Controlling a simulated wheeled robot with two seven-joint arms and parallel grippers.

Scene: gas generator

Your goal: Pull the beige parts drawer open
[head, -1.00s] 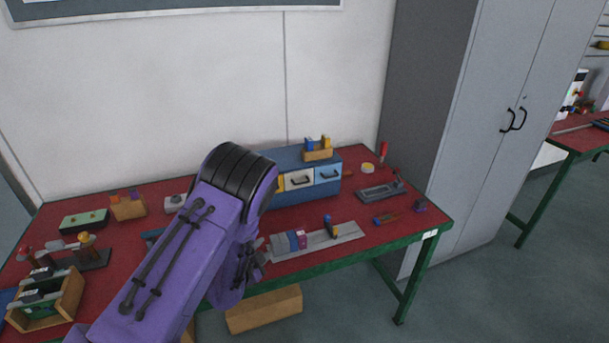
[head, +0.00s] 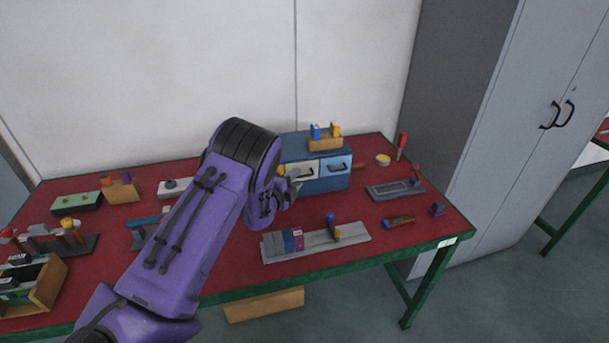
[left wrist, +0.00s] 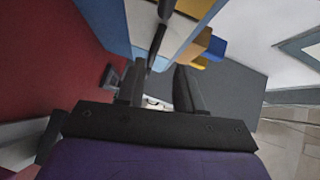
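My right gripper is not in view.
A wooden block with blue and yellow pieces (head: 325,143) stands on the cabinet. A grey rail with coloured blocks (head: 316,241) lies in front of it. A grey tray (head: 394,190) is to the right. Bare red bench lies between cabinet and rail.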

